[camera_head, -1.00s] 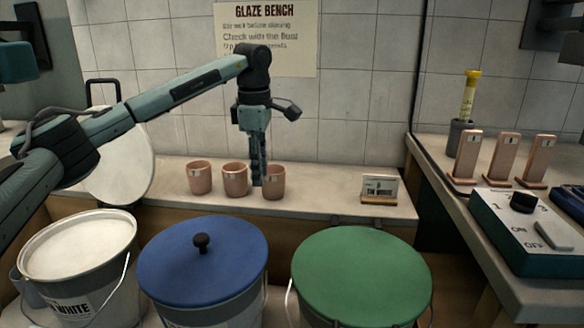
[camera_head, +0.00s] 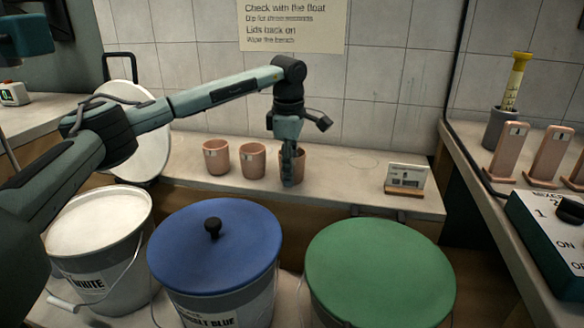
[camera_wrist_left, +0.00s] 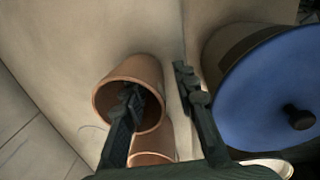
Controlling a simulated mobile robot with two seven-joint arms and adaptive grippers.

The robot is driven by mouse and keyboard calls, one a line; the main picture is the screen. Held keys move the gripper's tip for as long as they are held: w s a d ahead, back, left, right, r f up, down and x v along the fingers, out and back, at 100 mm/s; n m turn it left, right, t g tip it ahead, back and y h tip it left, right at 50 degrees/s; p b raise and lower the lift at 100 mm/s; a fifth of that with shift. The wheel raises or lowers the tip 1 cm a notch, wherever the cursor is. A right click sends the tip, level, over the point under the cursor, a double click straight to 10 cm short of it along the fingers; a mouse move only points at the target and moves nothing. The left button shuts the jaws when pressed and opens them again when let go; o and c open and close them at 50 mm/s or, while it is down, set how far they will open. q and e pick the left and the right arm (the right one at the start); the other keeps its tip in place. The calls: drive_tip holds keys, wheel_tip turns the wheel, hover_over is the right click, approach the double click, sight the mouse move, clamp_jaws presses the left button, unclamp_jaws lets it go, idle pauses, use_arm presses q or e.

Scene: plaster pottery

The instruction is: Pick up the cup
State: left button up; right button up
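Three terracotta-pink cups stand in a row on the bench at the back in the head view: a left cup (camera_head: 216,157), a middle cup (camera_head: 252,161) and a right cup (camera_head: 301,158). My left gripper (camera_head: 292,180) points down at the right cup and partly hides it. In the left wrist view the nearest cup (camera_wrist_left: 135,66) shows its open mouth. The left gripper (camera_wrist_left: 158,85) is open there, one finger over the cup's mouth, apparently inside it, the other outside near its wall. Another cup (camera_wrist_left: 152,142) shows partly behind. My right gripper is not visible.
A white bucket (camera_head: 98,262), a blue-lidded bucket (camera_head: 215,250) and a green-lidded bucket (camera_head: 380,270) stand in front of the bench. A small card (camera_head: 405,180) stands right of the cups, with bare bench between. Pink slabs (camera_head: 505,152) and a switch box are on the right.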

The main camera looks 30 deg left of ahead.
use_arm(q)
clamp_jaws()
drive_tip(key=shift+r, duration=0.1)
idle(0.4)
drive_tip(key=shift+r, duration=0.6)
wheel_tip(320, 180, up, 3)
drive_tip(key=shift+w+f, duration=0.1)
drive_tip(key=s+a+r+b, duration=0.1)
drive_tip(key=s+a+r, duration=0.6)
drive_tip(key=s, duration=0.2)
drive_tip(key=shift+s, duration=0.3)
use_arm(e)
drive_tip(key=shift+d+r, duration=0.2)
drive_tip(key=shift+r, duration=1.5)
